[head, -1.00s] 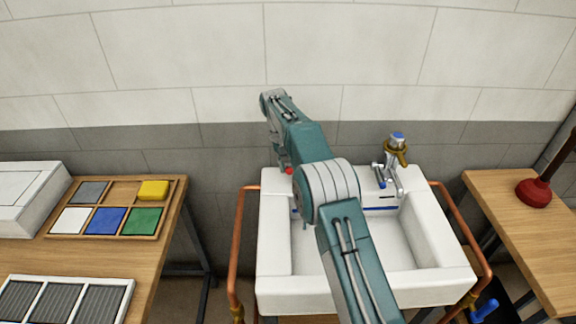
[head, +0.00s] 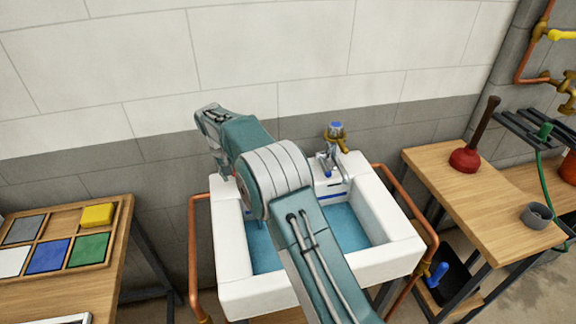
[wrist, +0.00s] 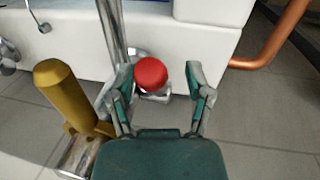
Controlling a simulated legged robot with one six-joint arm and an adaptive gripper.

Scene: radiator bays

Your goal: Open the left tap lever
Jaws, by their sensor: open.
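In the wrist view my gripper (wrist: 158,72) is open, with its two fingers on either side of the left tap's red cap (wrist: 150,73). I cannot tell whether they touch it. A brass lever (wrist: 60,88) stands just left of the left finger. In the head view my arm hides most of the left tap and my gripper. The right tap (head: 335,140), with a blue cap and brass lever, stands at the sink's back edge. The white sink (head: 395,262) holds blue water (head: 350,230).
Copper pipes (head: 194,262) run down both sides of the sink. A wooden table with a tray of coloured tiles (head: 117,247) stands left. A bench (head: 450,200) with a red plunger (head: 467,158) and grey cup (head: 537,215) stands right. The tiled wall is close behind.

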